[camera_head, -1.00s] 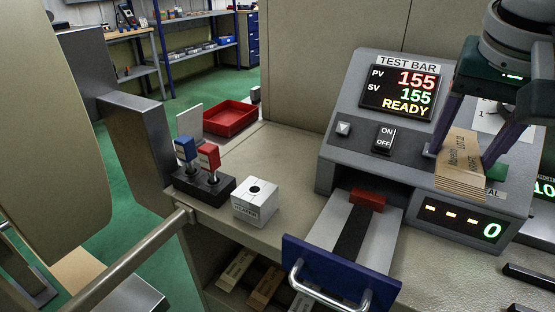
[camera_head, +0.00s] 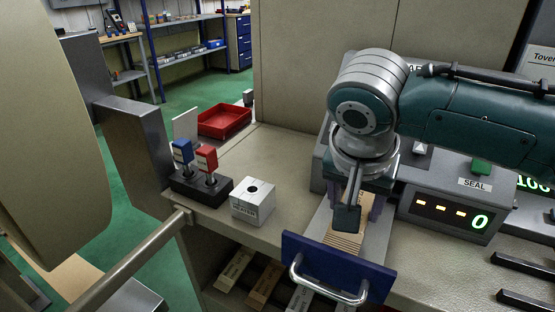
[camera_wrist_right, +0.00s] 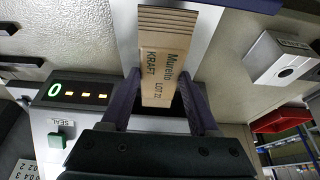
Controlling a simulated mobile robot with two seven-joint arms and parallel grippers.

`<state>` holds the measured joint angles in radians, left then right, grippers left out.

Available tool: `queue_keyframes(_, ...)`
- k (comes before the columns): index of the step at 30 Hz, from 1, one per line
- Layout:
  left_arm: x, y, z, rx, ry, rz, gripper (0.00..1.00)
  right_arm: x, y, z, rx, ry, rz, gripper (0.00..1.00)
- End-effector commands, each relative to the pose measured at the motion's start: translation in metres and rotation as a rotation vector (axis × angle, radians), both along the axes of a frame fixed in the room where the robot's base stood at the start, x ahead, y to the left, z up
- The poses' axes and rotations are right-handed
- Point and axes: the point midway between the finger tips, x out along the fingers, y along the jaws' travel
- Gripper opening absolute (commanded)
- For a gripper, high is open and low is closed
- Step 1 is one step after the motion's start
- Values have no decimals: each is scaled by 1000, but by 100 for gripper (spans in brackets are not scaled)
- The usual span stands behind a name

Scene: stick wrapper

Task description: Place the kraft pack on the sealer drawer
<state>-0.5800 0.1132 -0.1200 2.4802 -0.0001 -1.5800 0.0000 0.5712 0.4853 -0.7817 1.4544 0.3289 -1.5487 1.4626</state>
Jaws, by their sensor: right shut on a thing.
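The brown kraft pack (camera_head: 346,238), printed "KRAFT" in the right wrist view (camera_wrist_right: 165,62), is between the fingers of my right gripper (camera_head: 350,208). The gripper is shut on it, and its fingers also show in the right wrist view (camera_wrist_right: 160,105). The pack is over the pulled-out sealer drawer (camera_head: 378,236), its striped end toward the drawer's blue front (camera_head: 338,264). I cannot tell whether it touches the drawer's surface. The wrist and gripper hide much of the pack and the drawer's rear. My left gripper is not in view.
The sealer (camera_head: 455,190), showing 0 and a green SEAL button (camera_head: 481,166), stands behind and right. A white box (camera_head: 254,201) and a block with blue and red-topped levers (camera_head: 201,188) are left of the drawer. A red tray (camera_head: 224,121) lies further back.

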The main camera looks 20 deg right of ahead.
Motion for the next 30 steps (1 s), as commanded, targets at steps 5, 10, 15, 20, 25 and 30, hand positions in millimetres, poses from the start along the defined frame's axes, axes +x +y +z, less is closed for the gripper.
queue_keyframes(5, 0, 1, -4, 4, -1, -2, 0, 0, 0, -14, -1, 0, 0, 1)
queue_keyframes(10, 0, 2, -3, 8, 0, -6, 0, 0, 0, -13, -1, -1, 0, 1)
queue_keyframes(15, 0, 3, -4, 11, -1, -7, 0, 0, 0, -17, -1, -1, 0, 62)
queue_keyframes(20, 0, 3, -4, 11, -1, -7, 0, 0, 0, -16, -1, -1, 0, 80)
queue_keyframes(25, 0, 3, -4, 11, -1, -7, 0, 0, 0, -16, -1, -1, 0, 91)
queue_keyframes(30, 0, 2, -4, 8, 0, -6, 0, 0, 0, -15, -1, -1, 0, 91)
